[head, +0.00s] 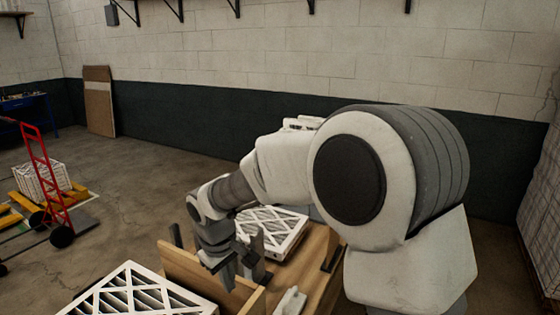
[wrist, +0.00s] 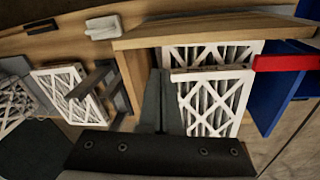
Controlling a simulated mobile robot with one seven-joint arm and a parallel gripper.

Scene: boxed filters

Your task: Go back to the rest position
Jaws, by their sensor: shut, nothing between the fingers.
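My gripper (head: 228,272) hangs at the end of my bent arm, beside an upright wooden panel (head: 195,270) in the head view. Its two dark fingers (wrist: 160,78) are together and hold nothing in the wrist view. A white-framed filter with a lattice face (head: 272,230) lies on the wooden bench behind the gripper. Another white-framed filter (head: 130,290) is at the lower left, cut by the picture edge. The wrist view shows one filter (wrist: 212,100) just right of the fingers and another (wrist: 66,90) at the left.
A small pale block (head: 290,303) lies on the wooden bench (head: 318,262); a similar one shows in the wrist view (wrist: 103,27). A red hand truck (head: 45,175) and a stack of filters (head: 42,182) on a yellow pallet jack stand at left. The floor between is open.

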